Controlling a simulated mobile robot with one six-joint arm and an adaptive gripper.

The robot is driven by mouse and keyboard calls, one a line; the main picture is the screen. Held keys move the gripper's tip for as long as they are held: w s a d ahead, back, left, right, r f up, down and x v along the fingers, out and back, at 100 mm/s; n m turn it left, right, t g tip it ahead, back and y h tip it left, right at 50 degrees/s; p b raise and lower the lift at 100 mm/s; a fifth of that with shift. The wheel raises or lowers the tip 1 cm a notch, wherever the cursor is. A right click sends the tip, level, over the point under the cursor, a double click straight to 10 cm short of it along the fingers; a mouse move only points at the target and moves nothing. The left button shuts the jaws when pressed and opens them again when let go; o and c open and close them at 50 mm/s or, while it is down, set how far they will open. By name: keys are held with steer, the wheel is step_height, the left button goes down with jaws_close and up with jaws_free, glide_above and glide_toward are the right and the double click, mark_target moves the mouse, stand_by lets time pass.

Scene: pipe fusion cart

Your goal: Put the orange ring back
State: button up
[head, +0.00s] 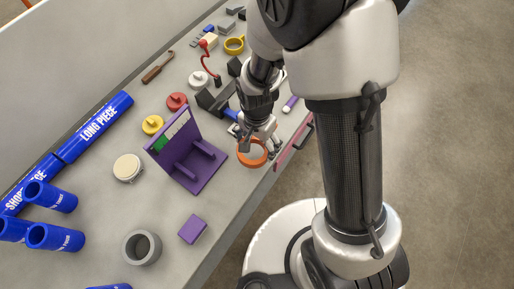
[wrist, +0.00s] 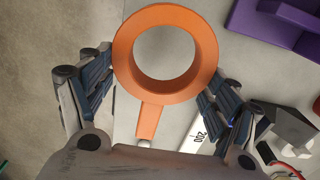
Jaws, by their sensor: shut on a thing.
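The orange ring (head: 252,153) is a thick round band with a short flat handle, and it also shows in the wrist view (wrist: 207,50). My gripper (head: 260,141) is shut on the orange ring, with one finger on each side of its band in the wrist view. The ring is near the front edge of the grey worktop, right of the purple stand (head: 192,180). I cannot tell whether it touches the worktop.
A yellow ring (head: 234,50), a red cable piece (head: 203,60) and black blocks lie farther back. Blue pipes (head: 55,237), a grey ring (head: 141,261) and a purple block (head: 193,229) are at the left and front. Bare worktop lies around the grey ring.

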steer(key=shift+f+b, duration=0.5)
steer(key=shift+f, duration=1.65)
steer(key=shift+f, duration=0.1)
steer(key=o, duration=1.1)
step_height(320, 180, up, 13)
steer(key=p, duration=0.3)
step_height(320, 180, up, 14)
steer(key=n+t, duration=0.2)
steer(key=n, duration=0.2)
glide_above(257, 155)
steer(key=s+d, duration=0.3)
steer(key=d, duration=0.4)
steer(key=s+d+r+n+t, duration=0.1)
steer(key=s+r, duration=0.1)
steer(key=s, duration=0.1)
steer(key=s+d+r+n, duration=0.1)
steer(key=s+d+r, duration=0.1)
steer(key=s+r, duration=0.1)
steer(key=s+d+r+n+t, duration=0.1)
steer(key=s+r, duration=0.1)
steer(key=s, duration=0.1)
steer(key=shift+s+d+r+n+t, duration=0.15)
steer(key=shift+d+r+n+t, duration=0.15)
steer(key=shift+d+r, duration=0.1)
